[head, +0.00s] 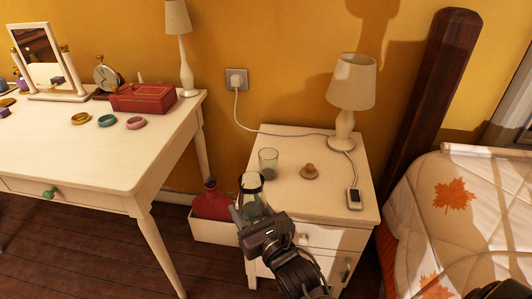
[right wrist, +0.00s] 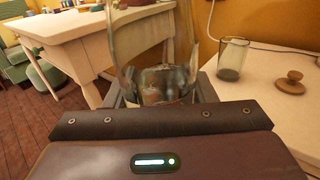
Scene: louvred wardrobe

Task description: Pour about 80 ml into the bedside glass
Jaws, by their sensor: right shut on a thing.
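A clear drinking glass (head: 268,162) stands upright on the white bedside table (head: 285,142), near its left edge. It also shows in the right wrist view (right wrist: 233,60). My right gripper (head: 254,212) is shut on a clear greenish carafe (head: 251,187), held at the table's front left corner, in front of the glass and apart from it. The carafe looks roughly upright, with its open mouth up. In the right wrist view it is see-through between the fingers (right wrist: 161,84); its liquid level is hard to tell. My left gripper is out of view.
A round wooden stopper (head: 309,172) lies right of the glass. A lamp (head: 352,85) stands behind, with its cord across the table back. The bed (head: 470,215) is right.

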